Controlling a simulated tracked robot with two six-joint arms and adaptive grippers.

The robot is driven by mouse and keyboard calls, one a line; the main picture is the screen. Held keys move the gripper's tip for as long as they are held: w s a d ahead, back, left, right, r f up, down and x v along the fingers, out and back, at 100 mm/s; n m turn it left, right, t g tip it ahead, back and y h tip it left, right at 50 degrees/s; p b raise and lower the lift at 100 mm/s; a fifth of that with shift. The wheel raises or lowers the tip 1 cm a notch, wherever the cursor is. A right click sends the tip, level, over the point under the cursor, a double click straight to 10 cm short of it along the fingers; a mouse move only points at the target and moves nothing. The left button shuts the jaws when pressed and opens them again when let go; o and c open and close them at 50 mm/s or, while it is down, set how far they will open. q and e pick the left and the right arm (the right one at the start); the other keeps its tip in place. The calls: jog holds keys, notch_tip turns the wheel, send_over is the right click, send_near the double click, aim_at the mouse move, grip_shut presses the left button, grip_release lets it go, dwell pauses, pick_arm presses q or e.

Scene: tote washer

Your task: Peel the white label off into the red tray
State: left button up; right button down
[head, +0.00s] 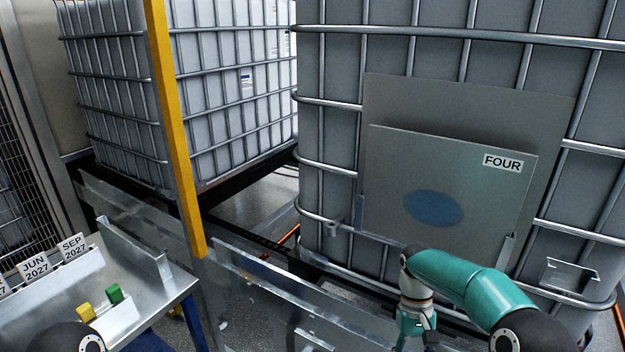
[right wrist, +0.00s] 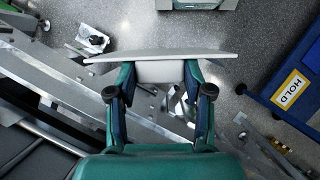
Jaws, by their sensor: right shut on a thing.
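My right gripper (right wrist: 158,78) is shut on the light block of a thin pale flat piece (right wrist: 160,55). The piece spans wider than the fingers and is seen nearly edge-on; I cannot tell whether it is the white label. In the head view my right gripper (head: 416,330) points down at the bottom edge, its fingertips cut off. A grey panel (head: 390,160) on the right caged tank carries a white FOUR sign (head: 503,163) and a blue oval (head: 433,209). My left gripper and the red tray are not in view.
A metal rail (head: 300,295) runs below the caged tank (head: 335,60). A yellow post (head: 174,120) stands left. A bench (head: 140,310) holds date cards (head: 36,264) and yellow and green blocks (head: 115,293). A blue container (right wrist: 292,85) marked HOLD shows at the wrist view's right.

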jog(key=f, duration=0.1)
jog(key=s+a+f, duration=0.1)
jog(key=f, duration=0.1)
jog(key=shift+s+a+f, duration=0.15)
jog(key=shift+s+f, duration=0.1)
jog(key=shift+s, duration=0.15)
jog(key=shift+w+f+p, duration=0.1)
jog(key=shift+w+p, duration=1.1)
jog(key=shift+w, duration=1.5)
jog(key=s+r, duration=0.1)
jog(key=s, duration=0.1)
jog(key=s+r, duration=0.1)
jog(key=s, duration=0.1)
jog(key=s+r, duration=0.1)
jog(key=s, duration=0.1)
jog(key=shift+r, duration=0.15)
jog(key=shift+s+f, duration=0.15)
jog(key=shift+f, duration=0.15)
